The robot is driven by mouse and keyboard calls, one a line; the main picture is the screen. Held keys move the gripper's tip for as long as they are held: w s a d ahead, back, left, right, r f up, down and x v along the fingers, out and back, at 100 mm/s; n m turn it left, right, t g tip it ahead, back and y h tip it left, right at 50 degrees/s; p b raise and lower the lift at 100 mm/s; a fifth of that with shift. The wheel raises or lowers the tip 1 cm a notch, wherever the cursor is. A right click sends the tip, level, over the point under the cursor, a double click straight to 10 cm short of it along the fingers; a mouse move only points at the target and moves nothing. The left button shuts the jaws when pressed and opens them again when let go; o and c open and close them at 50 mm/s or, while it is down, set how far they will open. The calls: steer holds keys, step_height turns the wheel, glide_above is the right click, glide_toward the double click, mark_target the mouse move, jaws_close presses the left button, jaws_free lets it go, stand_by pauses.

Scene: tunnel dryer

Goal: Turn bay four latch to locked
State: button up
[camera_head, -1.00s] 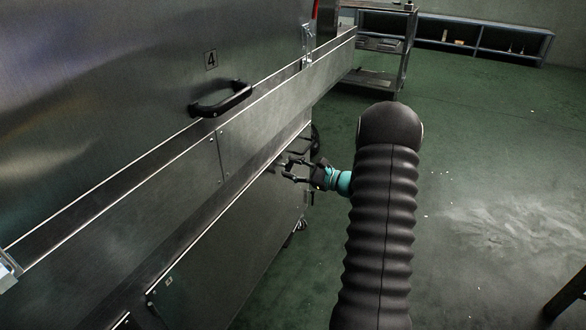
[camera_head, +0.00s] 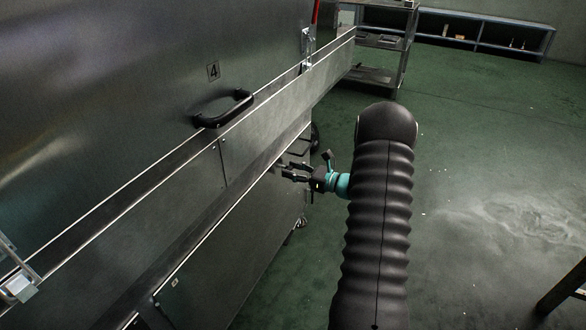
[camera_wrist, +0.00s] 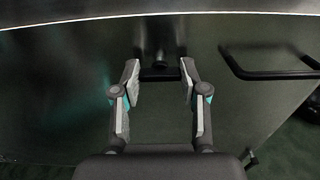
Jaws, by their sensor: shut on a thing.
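My gripper (camera_head: 288,172) is at the lower cabinet front, below the long steel ledge. In the wrist view its two fingers (camera_wrist: 160,72) sit on either side of a small dark latch (camera_wrist: 160,73) on the steel panel and are shut on it. A label reading 4 (camera_head: 213,72) is on the upper steel door, above a black pull handle (camera_head: 224,109).
A black bar handle (camera_wrist: 268,74) is on the panel right of my fingers. The steel ledge (camera_head: 185,172) runs just above my gripper. A metal clasp (camera_head: 307,46) is at the door's far edge.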

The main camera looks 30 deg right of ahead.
stand_by(0.4)
steer(key=o, duration=1.1)
steer(key=shift+o, duration=0.2)
steer(key=v, duration=1.2)
